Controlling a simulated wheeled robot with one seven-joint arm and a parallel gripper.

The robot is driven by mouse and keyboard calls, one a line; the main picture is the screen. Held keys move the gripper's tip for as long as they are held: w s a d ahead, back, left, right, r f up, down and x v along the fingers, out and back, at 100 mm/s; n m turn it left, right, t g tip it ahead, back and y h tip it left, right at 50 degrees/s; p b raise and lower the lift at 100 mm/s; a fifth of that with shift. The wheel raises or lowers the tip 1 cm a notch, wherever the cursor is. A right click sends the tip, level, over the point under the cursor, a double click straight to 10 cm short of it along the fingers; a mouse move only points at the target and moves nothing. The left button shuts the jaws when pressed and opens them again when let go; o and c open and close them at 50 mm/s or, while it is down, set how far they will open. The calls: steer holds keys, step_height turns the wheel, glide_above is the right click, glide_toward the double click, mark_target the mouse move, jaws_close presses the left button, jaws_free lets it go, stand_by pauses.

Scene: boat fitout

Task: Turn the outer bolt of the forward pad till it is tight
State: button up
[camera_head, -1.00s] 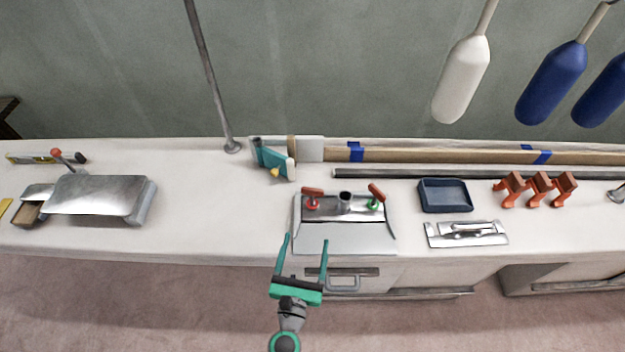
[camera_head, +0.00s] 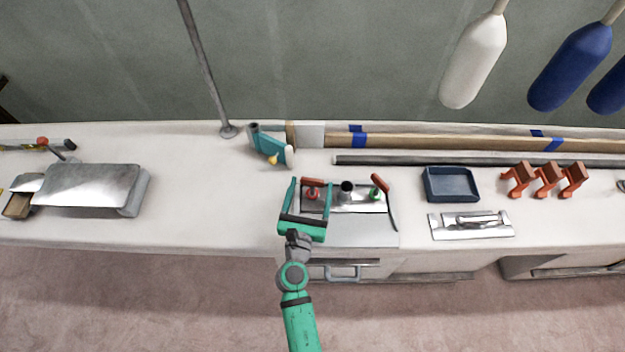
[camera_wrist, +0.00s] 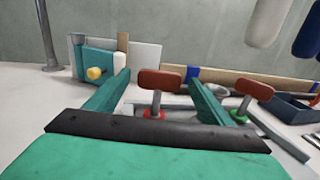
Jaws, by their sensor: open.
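My gripper (camera_head: 312,183) is open and empty, its two teal fingers to either side of a red T-shaped handle (camera_head: 312,182) with a red collar. In the wrist view this handle (camera_wrist: 160,82) stands upright between the fingers, and I see no contact. It rises from a metal plate (camera_head: 352,203) on the white counter. A second red handle (camera_head: 380,184) with a green collar stands at the plate's right, tilted, outside the fingers. A short dark-topped tube (camera_head: 347,189) is between them. I cannot tell which part is named the forward pad or its outer bolt.
A teal block with a yellow knob (camera_head: 271,161) stands behind left. A blue tray (camera_head: 450,186), a metal plate (camera_head: 471,225) and orange clamps (camera_head: 545,178) lie right. A grey pole (camera_head: 205,70) rises at the back.

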mark_target(310, 182)
steer(key=shift+w+d, duration=0.15)
steer(key=shift+w, duration=0.55)
steer(key=shift+w+d, duration=0.1)
steer(key=shift+w, duration=0.6)
steer(key=c, duration=1)
steer(key=shift+c, duration=0.2)
steer(key=shift+m+h, duration=0.3)
steer(key=shift+h, duration=0.1)
steer(key=m+g+h, duration=0.1)
steer(key=m+h, duration=0.1)
steer(key=h, duration=0.1)
steer(key=m+g+h, duration=0.1)
steer(key=m+h, duration=0.1)
steer(key=h, duration=0.1)
steer(key=shift+w+a+r+g, duration=0.1)
steer(key=shift+g, duration=0.3)
steer(key=shift+r+m+g+h, duration=0.1)
steer(key=shift+m+g+h, duration=1.9)
steer(key=shift+g+h, duration=0.15)
